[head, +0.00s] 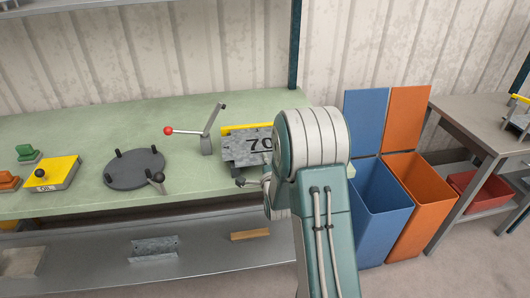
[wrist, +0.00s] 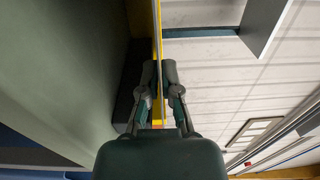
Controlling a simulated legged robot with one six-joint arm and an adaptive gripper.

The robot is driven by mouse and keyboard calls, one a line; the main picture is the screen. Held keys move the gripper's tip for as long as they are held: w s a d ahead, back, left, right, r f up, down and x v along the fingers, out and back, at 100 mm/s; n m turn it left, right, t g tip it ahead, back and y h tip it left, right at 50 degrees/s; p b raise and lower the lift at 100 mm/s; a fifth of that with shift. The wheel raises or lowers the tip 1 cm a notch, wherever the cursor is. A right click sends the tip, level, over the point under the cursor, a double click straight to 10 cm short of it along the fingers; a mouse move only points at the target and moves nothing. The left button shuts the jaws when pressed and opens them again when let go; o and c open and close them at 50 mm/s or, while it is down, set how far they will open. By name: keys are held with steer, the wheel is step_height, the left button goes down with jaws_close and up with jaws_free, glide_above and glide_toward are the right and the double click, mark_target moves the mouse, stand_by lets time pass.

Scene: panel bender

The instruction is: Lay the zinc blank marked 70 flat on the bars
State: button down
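The zinc blank (head: 240,152) is a mottled grey sheet marked 70. In the head view it lies roughly level at the bench bender, in front of a yellow bar (head: 235,128). My gripper (head: 240,182) is at its near edge, partly hidden by my arm. In the wrist view the fingers of my gripper (wrist: 157,72) are nearly together, on either side of a thin edge that looks like the blank's. A dark block (wrist: 129,80) lies close beside the fingers. I cannot tell whether the blank touches the bars beneath it.
A lever with a red knob (head: 168,131) stands left of the blank. A dark pegged disc (head: 125,172) and a yellow block (head: 65,170) sit further left on the green bench (head: 90,128). Blue (head: 380,205) and orange (head: 415,200) bins stand right. A bent channel (head: 155,247) lies below.

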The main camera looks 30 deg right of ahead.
steer(key=shift+a+f, duration=0.2)
steer(key=shift+f, duration=0.15)
steer(key=shift+f, duration=0.25)
stand_by(0.4)
steer(key=c, duration=0.7)
jaws_free()
steer(key=shift+f, duration=0.1)
steer(key=v, duration=1.2)
steer(key=shift+f, duration=0.1)
